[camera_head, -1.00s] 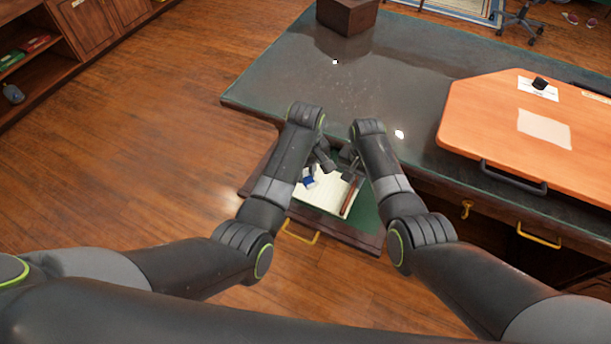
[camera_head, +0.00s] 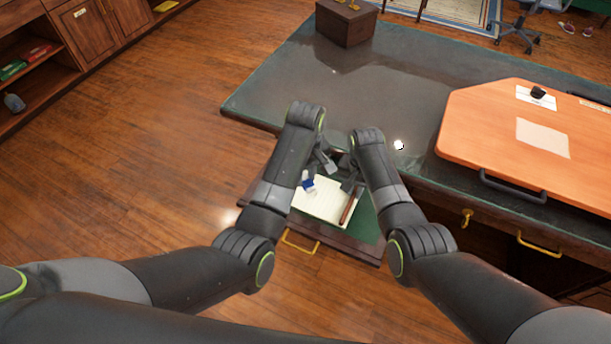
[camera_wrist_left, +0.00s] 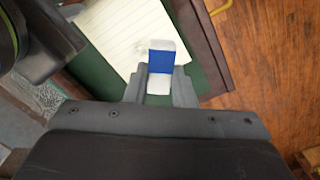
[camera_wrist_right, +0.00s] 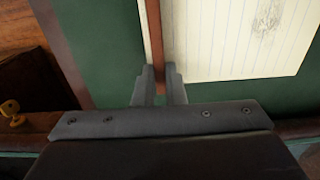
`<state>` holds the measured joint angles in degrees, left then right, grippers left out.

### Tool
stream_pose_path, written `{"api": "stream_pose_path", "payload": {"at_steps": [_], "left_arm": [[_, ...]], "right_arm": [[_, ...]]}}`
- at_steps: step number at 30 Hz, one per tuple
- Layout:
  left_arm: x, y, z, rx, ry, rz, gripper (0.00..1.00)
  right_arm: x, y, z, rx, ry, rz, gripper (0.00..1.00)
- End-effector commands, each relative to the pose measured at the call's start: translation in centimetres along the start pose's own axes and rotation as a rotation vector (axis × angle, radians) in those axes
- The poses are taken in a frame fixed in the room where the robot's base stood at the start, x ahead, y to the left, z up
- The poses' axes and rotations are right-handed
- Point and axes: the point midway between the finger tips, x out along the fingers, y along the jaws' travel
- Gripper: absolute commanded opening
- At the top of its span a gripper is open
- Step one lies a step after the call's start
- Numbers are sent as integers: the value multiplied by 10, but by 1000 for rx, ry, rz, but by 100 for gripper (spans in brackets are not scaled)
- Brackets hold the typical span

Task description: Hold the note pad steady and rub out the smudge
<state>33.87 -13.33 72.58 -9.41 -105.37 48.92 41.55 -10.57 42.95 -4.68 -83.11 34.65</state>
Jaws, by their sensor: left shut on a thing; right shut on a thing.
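The note pad (camera_head: 327,205), cream with ruled lines, lies in an open green-lined drawer. A brown strip (camera_wrist_right: 154,30) runs along its edge. My right gripper (camera_wrist_right: 159,75) is shut on that strip side of the pad; it also shows in the head view (camera_head: 348,187). A grey smudge (camera_wrist_right: 267,16) marks the page. My left gripper (camera_head: 317,173) is shut on a blue-and-white eraser (camera_wrist_left: 161,60), held over the page. I cannot tell whether the eraser touches the page.
The drawer (camera_head: 366,222) with its yellow handle (camera_head: 300,244) sticks out from the dark desk (camera_head: 400,95). An orange board (camera_head: 490,130) lies on the desk at the right, a brown box (camera_head: 346,24) at the back. Wooden floor is free at the left.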

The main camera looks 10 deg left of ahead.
Motion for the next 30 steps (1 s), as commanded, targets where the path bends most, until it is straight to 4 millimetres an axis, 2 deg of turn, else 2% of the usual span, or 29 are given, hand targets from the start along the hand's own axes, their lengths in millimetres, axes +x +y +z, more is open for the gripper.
{"api": "stream_pose_path", "payload": {"at_steps": [11, 24, 30], "left_arm": [[5, 0, 0, 0, -1, -1, 5], [50, 0, 0, 0, 1, -2, 5], [64, 0, 0, 0, 3, -1, 5]], "right_arm": [[1, 0, 1, 0, -2, -1, 0], [0, 0, 1, 0, -2, -1, 0], [0, 0, 1, 0, -2, -1, 0]]}}
